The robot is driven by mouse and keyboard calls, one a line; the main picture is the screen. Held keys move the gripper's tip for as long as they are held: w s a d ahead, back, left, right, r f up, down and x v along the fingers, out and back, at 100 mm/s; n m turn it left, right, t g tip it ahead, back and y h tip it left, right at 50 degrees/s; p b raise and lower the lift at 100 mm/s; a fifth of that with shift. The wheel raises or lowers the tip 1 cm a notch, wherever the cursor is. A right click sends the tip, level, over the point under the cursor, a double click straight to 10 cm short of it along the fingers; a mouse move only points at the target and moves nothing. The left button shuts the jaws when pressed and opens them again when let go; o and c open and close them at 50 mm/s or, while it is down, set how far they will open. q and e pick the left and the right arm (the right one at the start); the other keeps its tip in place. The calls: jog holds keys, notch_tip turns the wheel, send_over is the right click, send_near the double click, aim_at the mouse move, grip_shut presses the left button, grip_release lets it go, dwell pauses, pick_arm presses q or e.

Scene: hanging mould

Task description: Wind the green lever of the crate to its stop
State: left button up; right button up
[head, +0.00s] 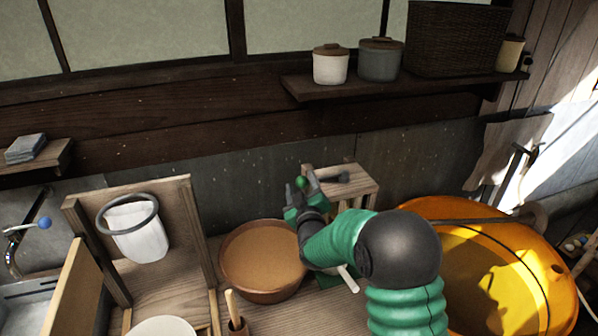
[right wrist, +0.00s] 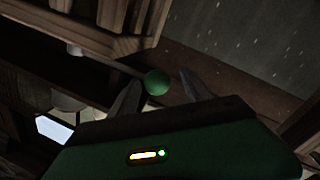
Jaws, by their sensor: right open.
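The green lever shows as a round green knob (head: 301,182) beside the left side of the wooden crate (head: 366,188). In the right wrist view the green knob (right wrist: 157,83) sits at the end of a thin rod that runs off to the upper left. My right gripper (head: 303,187) is at the knob. In the right wrist view its two fingers (right wrist: 161,77) stand apart, one on each side of the knob, with a gap clear on the right. Most of the lever's rod is hidden in the head view. My left gripper is out of view.
A brown bowl (head: 262,262) stands left of my right arm. A large orange tub (head: 480,216) is to the right. A shelf (head: 400,88) with pots is above the crate.

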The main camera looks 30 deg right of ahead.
jog(key=x, duration=0.4)
jog(key=shift+w+d+f+p, duration=0.1)
jog(key=shift+d+p, duration=0.2)
jog(key=shift+p, duration=0.05)
jog(key=shift+a, duration=0.15)
jog(key=c, duration=0.3)
grip_shut()
jog(key=shift+a, duration=0.1)
